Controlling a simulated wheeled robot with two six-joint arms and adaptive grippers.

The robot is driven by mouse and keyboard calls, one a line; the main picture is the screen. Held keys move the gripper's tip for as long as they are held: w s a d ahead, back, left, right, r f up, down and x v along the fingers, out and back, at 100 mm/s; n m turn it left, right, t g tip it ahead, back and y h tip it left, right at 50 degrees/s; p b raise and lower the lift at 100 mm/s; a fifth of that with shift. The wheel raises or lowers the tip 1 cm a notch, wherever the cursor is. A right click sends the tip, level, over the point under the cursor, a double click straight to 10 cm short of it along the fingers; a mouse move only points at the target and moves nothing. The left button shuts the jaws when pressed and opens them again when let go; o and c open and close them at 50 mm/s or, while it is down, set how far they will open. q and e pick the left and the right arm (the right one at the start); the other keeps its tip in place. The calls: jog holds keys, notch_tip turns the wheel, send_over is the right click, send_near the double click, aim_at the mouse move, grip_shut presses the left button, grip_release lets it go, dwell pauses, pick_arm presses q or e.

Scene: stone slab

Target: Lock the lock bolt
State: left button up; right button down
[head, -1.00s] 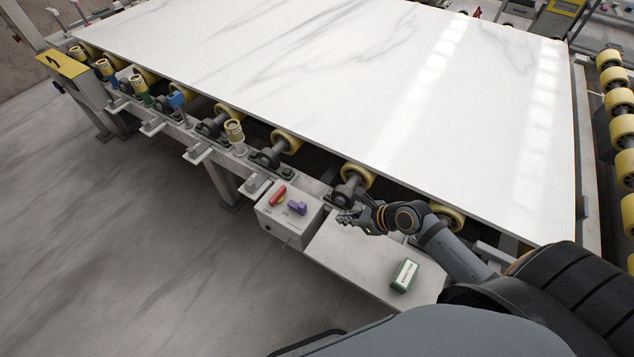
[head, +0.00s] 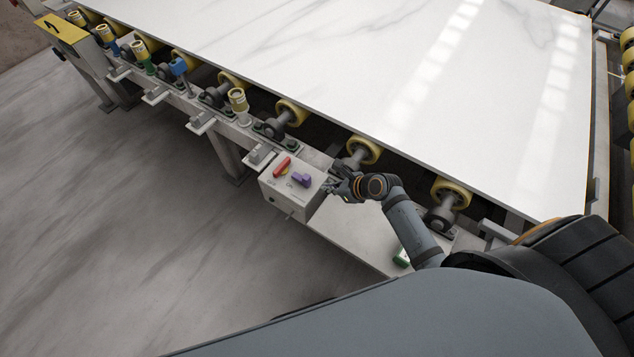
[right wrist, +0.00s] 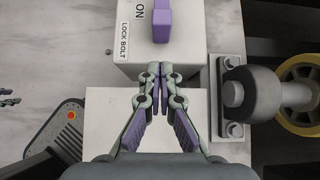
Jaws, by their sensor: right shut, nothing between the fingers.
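The lock bolt is a purple handle (head: 301,180) on the top of a light grey control box (head: 290,205). In the right wrist view the purple handle (right wrist: 161,20) stands beside the word ON and a LOCK BOLT label (right wrist: 124,40). My right gripper (head: 332,185) is just right of the box. In the right wrist view its fingertips (right wrist: 160,70) are together and empty, near the box's edge and below the handle in the picture, apart from it. Small gripper-like tips (right wrist: 8,97) at that view's left edge may be my left gripper; their state is unclear.
A red handle (head: 282,166) sits beside the purple one. The white stone slab (head: 350,70) lies over yellow rollers (head: 292,112). A grey shelf (head: 350,235) extends right of the box, with a green-and-white box (head: 402,257) partly behind my arm. The floor in front is clear.

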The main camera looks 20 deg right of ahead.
aim_at(307, 177)
jog(key=w+a, duration=0.2)
jog(key=w, duration=0.1)
jog(key=shift+w+a+f, duration=0.1)
jog(key=shift+a, duration=0.15)
pick_arm(q)
jog(key=shift+s+a+r, duration=0.1)
jog(key=shift+s+a, duration=0.05)
jog(key=shift+s, duration=0.6)
pick_arm(e)
jog(key=shift+w+a+p, duration=0.2)
jog(key=shift+w+p, duration=0.15)
jog(key=shift+p, duration=0.05)
jog(key=w+a+p, duration=0.1)
jog(key=w+a, duration=0.1)
jog(key=shift+w, duration=0.3)
pick_arm(q)
jog(key=shift+w+r, duration=0.1)
jog(key=shift+r, duration=0.65)
